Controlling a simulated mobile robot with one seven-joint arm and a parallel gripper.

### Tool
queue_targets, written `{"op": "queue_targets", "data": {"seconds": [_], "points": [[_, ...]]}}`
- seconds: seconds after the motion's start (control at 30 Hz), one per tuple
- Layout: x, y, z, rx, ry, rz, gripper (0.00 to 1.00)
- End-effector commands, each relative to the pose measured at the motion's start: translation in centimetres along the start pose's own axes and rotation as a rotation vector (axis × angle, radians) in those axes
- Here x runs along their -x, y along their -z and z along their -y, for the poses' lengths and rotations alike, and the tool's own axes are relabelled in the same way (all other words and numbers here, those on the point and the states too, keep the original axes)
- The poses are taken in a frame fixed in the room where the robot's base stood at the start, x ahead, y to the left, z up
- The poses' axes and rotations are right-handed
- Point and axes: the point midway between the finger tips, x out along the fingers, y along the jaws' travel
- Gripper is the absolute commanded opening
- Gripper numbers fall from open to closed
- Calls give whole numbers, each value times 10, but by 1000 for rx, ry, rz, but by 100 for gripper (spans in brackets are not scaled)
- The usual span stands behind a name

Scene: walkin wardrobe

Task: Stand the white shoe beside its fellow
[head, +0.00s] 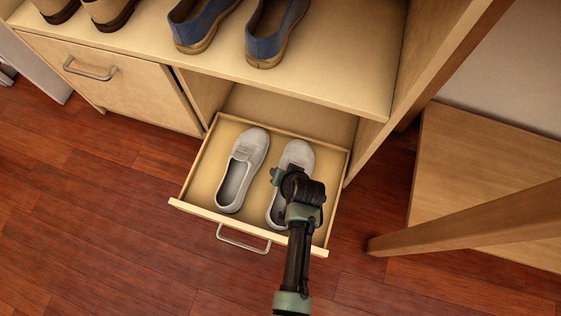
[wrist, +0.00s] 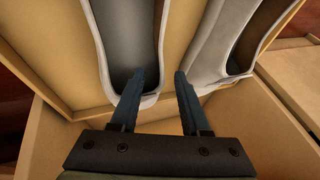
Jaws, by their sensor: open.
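Two white shoes stand upright side by side in the open drawer, toes toward the back: the left shoe (head: 254,148) and the right shoe (head: 299,154). A narrow strip of drawer floor separates them. My gripper (head: 282,178) is over the right shoe and hides its middle. In the wrist view my open gripper (wrist: 163,73) has one finger at the opening of one shoe, beside its rim, and the other finger near the gap between the shoes. Nothing is visibly held. I cannot tell whether the fingers touch either shoe.
The drawer (head: 190,207) has low walls and a metal handle (head: 243,239) in front. Blue shoes (head: 200,25) and brown shoes (head: 108,12) stand on the shelf (head: 335,85) above. A closed cabinet door (head: 135,92) is left; a wooden bench (head: 485,165) is right. Floor in front is clear.

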Motion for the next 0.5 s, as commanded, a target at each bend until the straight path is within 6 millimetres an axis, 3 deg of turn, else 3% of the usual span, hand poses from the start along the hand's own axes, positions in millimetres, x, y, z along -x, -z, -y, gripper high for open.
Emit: {"op": "queue_targets", "data": {"seconds": [0.03, 0.2, 0.5], "points": [[17, 3, 2, -2, -1, -1, 46], [52, 2, 3, -1, 0, 0, 46], [94, 2, 1, -1, 0, -1, 46]]}}
